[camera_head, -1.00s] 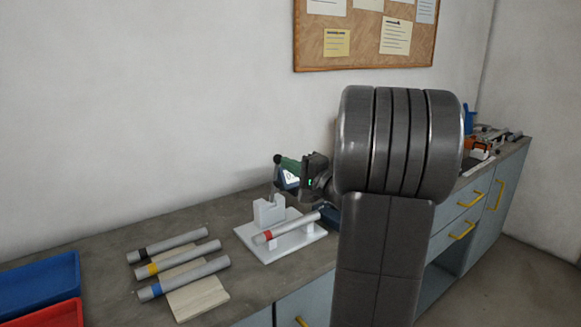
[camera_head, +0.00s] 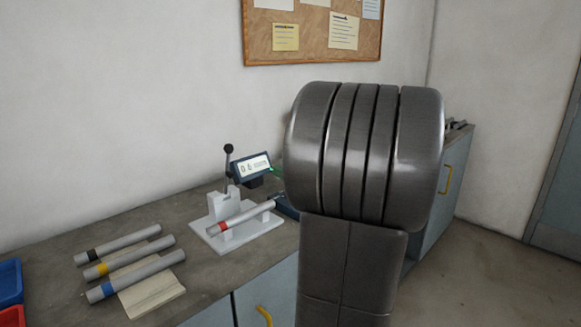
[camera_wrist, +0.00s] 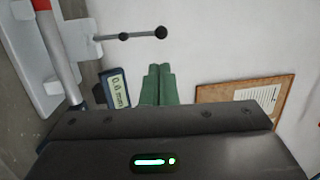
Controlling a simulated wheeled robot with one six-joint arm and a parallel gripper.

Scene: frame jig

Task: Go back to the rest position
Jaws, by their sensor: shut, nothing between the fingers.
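My gripper (camera_wrist: 159,68) shows in the wrist view as two green fingers pressed together with nothing between them. In the head view it is almost wholly hidden behind my dark arm. The white jig (camera_head: 212,243) stands on the bench left of my arm, with a grey tube with a red band (camera_head: 240,215) lying across its supports. The jig and tube also show at the left of the wrist view. My fingers are apart from them.
A digital readout (camera_head: 252,166) and a black-knobbed lever (camera_head: 229,150) stand at the jig. Three grey tubes with black, yellow and blue bands lie by a wooden board (camera_head: 152,293) on the bench. A blue tray (camera_head: 10,283) and a red tray (camera_head: 12,317) sit far left.

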